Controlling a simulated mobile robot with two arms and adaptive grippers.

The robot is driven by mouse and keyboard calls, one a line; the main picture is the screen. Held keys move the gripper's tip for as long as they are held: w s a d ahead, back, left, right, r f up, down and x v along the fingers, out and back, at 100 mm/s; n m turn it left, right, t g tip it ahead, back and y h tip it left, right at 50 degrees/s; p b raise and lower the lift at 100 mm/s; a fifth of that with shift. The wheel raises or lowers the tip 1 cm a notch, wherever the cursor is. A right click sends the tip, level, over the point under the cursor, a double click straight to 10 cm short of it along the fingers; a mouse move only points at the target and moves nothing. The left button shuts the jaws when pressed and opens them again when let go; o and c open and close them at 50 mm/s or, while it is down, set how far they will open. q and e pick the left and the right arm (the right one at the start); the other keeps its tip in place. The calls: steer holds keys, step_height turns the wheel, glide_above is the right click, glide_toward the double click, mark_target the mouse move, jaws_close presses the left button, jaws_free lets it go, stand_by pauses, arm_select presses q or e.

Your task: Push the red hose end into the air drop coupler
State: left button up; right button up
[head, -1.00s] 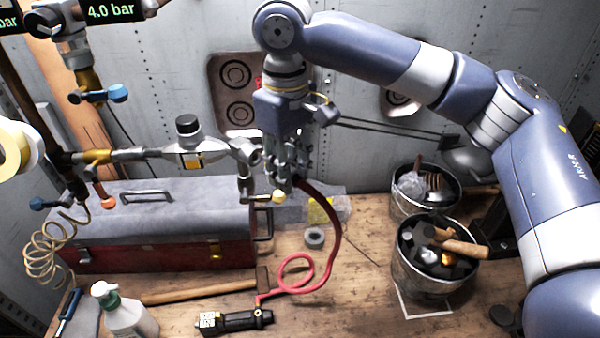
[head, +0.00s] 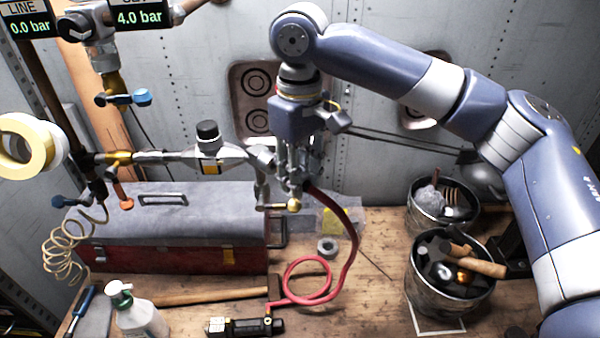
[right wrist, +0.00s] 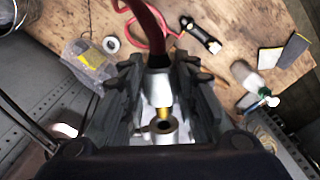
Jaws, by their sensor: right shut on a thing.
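The red hose (head: 352,235) rises from the bench into my right gripper (head: 298,180), which is shut on the hose end. In the right wrist view the hose end (right wrist: 157,88) is a grey collar with a brass tip, between the fingers of my right gripper (right wrist: 156,98). A grey metal ring (right wrist: 152,131), apparently the coupler mouth, lies close to the brass tip; I cannot tell whether they touch. In the head view the air drop pipe (head: 262,180) with its brass-ended fitting (head: 293,204) is right beside the gripper, which partly hides the coupler. My left gripper is out of view.
A red and grey toolbox (head: 165,225) stands below the pipe. Two metal buckets (head: 425,285) of tools are on the right. A tape roll (head: 327,248), a black tool (head: 245,327) on the hose and a spray bottle (head: 137,312) are on the bench.

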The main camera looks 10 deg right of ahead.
steer(key=shift+w, duration=0.1)
stand_by(0.6)
steer(key=shift+w+a, duration=0.45)
steer(key=shift+w, duration=0.2)
steer(key=shift+w+a, duration=0.45)
steer(key=shift+w, duration=0.15)
steer(key=o, duration=1.2)
steer(key=shift+w, duration=0.1)
steer(key=o, duration=0.3)
steer(key=s+d, duration=0.2)
steer(key=s, duration=0.1)
steer(key=s+d, duration=0.1)
steer(key=s, duration=0.1)
steer(key=shift+d, duration=0.15)
